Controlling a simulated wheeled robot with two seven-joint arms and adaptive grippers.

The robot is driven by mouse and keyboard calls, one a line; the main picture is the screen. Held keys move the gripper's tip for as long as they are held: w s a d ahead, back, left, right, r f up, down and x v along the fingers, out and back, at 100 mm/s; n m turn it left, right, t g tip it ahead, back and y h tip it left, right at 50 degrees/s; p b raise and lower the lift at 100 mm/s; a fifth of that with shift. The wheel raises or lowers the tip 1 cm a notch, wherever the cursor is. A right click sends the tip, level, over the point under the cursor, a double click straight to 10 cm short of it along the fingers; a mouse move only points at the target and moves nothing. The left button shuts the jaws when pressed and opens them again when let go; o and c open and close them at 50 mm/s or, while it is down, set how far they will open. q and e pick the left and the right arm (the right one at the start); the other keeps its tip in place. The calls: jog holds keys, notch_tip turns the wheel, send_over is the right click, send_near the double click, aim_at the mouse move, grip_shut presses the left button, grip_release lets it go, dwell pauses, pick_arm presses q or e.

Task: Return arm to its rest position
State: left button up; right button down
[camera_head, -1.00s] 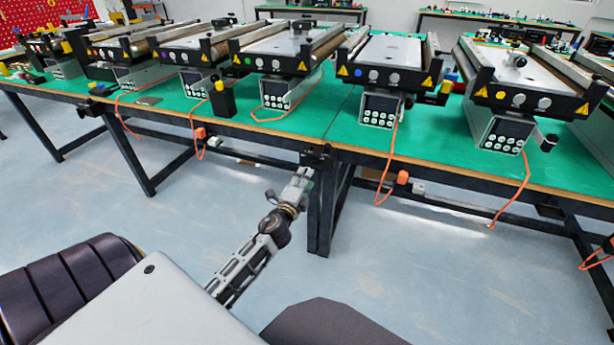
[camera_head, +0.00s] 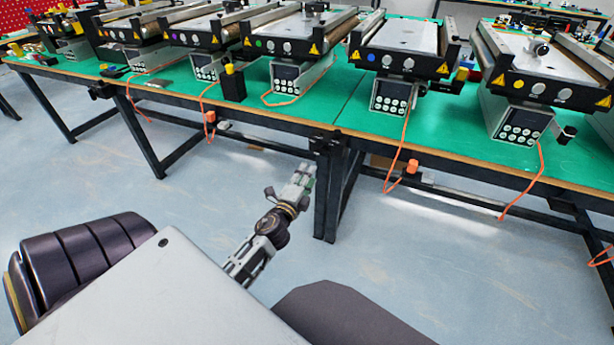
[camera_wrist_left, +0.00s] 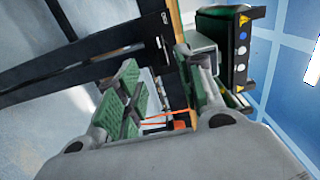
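My left arm reaches out from the lower middle of the head view. Its left gripper (camera_head: 305,174) is in front of the green table's dark leg, below the table's front edge. In the left wrist view the left gripper (camera_wrist_left: 165,88) has its two green-padded fingers apart. Nothing is held between them; table parts and an orange cable show through the gap. My right gripper is not in view.
The green table (camera_head: 330,108) carries a row of mini conveyors, one with a blue button (camera_head: 386,60). Orange cables (camera_head: 404,135) hang over its front edge. A dark table leg (camera_head: 327,205) stands close to the gripper. The floor (camera_head: 130,185) in front is clear.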

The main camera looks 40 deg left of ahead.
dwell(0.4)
